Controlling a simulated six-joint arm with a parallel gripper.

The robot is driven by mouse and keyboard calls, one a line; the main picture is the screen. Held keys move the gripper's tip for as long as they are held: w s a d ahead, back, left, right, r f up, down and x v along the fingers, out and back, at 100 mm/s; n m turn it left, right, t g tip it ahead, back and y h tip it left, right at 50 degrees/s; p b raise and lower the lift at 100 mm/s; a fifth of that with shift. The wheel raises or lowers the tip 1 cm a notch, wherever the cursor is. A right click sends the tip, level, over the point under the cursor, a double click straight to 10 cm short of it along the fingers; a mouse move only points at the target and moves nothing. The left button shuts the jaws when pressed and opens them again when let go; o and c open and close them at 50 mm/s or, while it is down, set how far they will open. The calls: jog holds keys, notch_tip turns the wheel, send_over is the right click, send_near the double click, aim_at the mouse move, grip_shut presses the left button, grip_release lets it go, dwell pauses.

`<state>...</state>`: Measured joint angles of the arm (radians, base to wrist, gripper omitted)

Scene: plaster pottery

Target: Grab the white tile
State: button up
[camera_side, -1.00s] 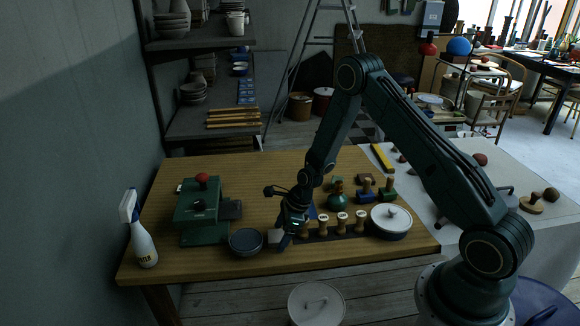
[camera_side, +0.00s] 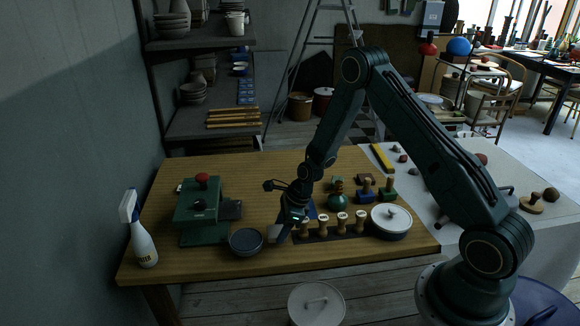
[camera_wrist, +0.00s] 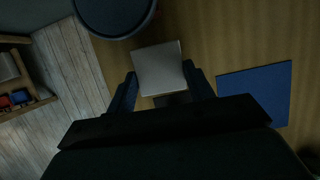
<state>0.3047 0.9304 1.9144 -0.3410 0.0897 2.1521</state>
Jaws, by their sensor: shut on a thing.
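The white tile (camera_wrist: 159,68) shows in the wrist view as a pale square between the two fingers of my gripper (camera_wrist: 160,88). My gripper is shut on it. In the side view my gripper (camera_side: 288,222) is low over the front middle of the wooden table, and the tile (camera_side: 275,233) shows as a small pale patch at the fingers. I cannot tell whether the tile touches the table.
A dark round bowl (camera_side: 246,241) stands close to the left of my gripper. A blue tile (camera_wrist: 256,90) lies beside the gripper. A green press (camera_side: 198,210) and spray bottle (camera_side: 142,235) stand left.

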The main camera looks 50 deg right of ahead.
notch_tip(320, 180, up, 18)
dwell(0.6)
dwell(0.5)
